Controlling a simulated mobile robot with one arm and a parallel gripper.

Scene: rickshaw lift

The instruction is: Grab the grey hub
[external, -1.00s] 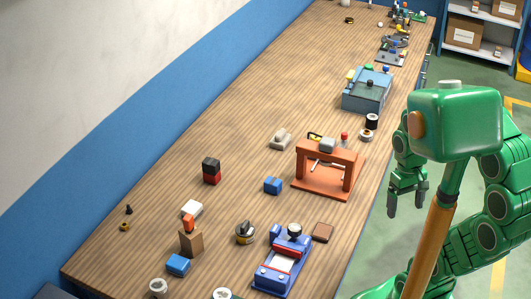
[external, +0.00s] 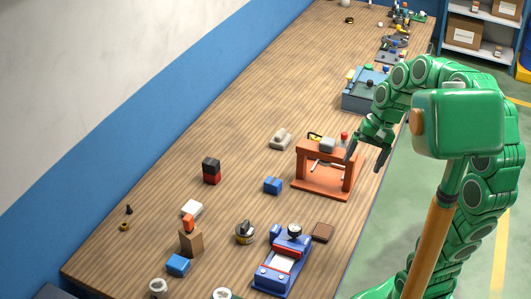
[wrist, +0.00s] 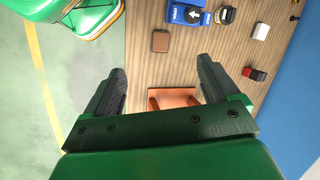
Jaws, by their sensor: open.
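Two grey pieces could be the grey hub, and I cannot tell which it is. One is a small grey block (external: 327,145) on top of the orange stand (external: 318,187). The other is a low light-grey piece (external: 281,139) on the table, left of the stand. My gripper (external: 365,161) is open and empty, by the right end of the orange stand near the table edge. In the wrist view my gripper (wrist: 160,68) has its fingers spread, with part of the orange stand (wrist: 172,94) between them. No grey piece is clear there; my palm hides part of the view.
A blue device with a red bar (external: 278,262), a brown pad (external: 323,232) and a blue block (external: 272,185) lie nearer the front. A blue-grey box (external: 362,95) stands beyond the orange stand.

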